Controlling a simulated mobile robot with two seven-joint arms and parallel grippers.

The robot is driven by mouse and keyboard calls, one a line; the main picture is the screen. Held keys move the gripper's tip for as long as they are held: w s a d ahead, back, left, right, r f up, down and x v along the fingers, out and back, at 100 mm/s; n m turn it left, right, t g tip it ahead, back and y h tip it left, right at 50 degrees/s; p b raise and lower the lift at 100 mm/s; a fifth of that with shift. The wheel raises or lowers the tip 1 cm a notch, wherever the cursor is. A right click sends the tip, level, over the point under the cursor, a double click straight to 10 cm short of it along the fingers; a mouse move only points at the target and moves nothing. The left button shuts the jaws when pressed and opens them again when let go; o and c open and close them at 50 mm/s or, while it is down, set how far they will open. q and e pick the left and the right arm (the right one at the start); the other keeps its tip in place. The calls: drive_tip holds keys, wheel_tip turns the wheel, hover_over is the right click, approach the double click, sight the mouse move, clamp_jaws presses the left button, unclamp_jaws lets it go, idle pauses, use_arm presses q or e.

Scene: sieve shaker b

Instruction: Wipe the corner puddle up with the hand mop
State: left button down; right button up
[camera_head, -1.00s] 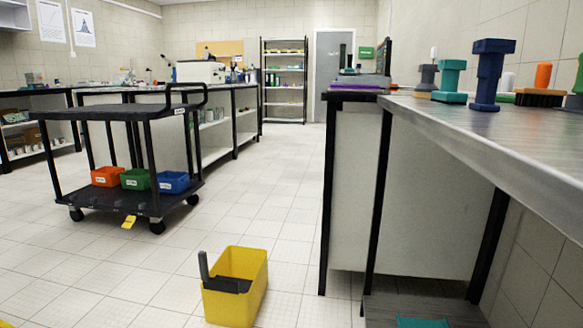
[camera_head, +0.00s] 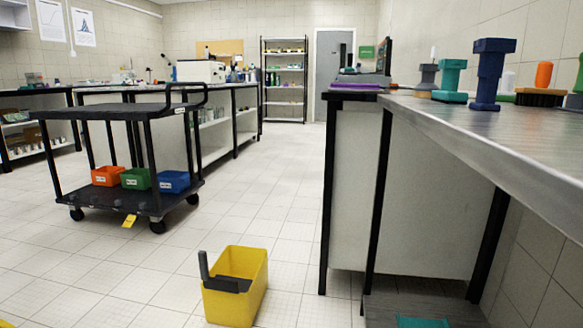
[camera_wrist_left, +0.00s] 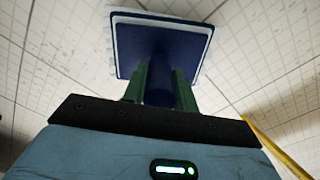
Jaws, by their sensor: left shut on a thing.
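My left gripper (camera_wrist_left: 159,85) is shut on the blue handle of the hand mop (camera_wrist_left: 160,42). The mop has a square dark-blue head with a white pad edge, beyond the fingertips in the left wrist view. Pale tiles show behind the mop head; I cannot tell whether the pad touches them. Neither gripper shows in the head view. I cannot make out the corner puddle in either view.
A yellow bucket (camera_head: 255,275) with a dark piece in it stands on the floor. A black cart (camera_head: 128,201) is at left. A metal bench (camera_head: 455,127) at right bears a blue tool (camera_head: 489,76) and other tools. The floor between (camera_head: 285,200) is clear.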

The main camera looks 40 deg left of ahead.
use_arm(q)
drive_tip(key=shift+f, duration=0.3)
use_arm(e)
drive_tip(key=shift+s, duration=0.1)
use_arm(q)
drive_tip(key=shift+f, duration=0.3)
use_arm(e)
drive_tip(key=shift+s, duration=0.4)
use_arm(q)
drive_tip(key=shift+w+f, duration=0.1)
drive_tip(key=shift+f, duration=0.15)
drive_tip(key=shift+r, duration=0.1)
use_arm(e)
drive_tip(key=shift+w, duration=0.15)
